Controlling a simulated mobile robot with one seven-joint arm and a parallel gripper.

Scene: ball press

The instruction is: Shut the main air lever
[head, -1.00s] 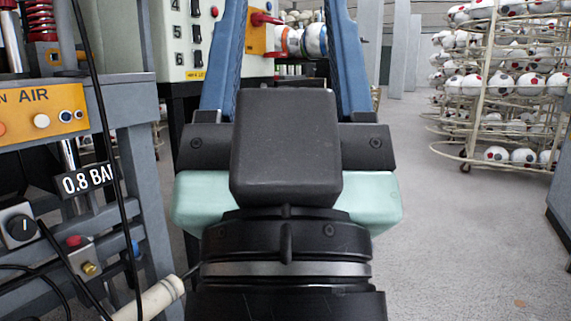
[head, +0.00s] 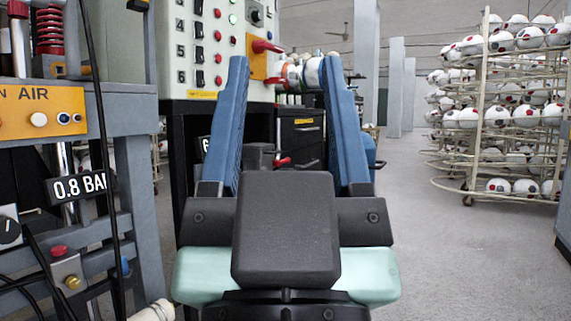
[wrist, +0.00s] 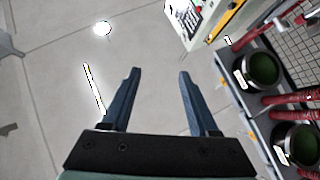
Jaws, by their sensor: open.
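A yellow panel (head: 42,111) at the left of the head view carries the partly cut-off words "N AIR" and some round buttons; no lever shows clearly on it. A small red handle (head: 282,162) beside a dark fitting shows lower between the fingers. I cannot tell which is the main air lever. My gripper (head: 286,64) is open and empty, its blue fingers apart. The wrist view shows bare floor between the fingertips (wrist: 158,74).
The white control box (head: 212,45) with switches stands on a dark cabinet (head: 301,140) ahead. A "0.8 BAR" sign (head: 80,187) and grey frame are close at left. Ball racks (head: 490,110) stand at right; open floor (head: 425,230) lies between. The wrist view shows red pipes (wrist: 295,99) at right.

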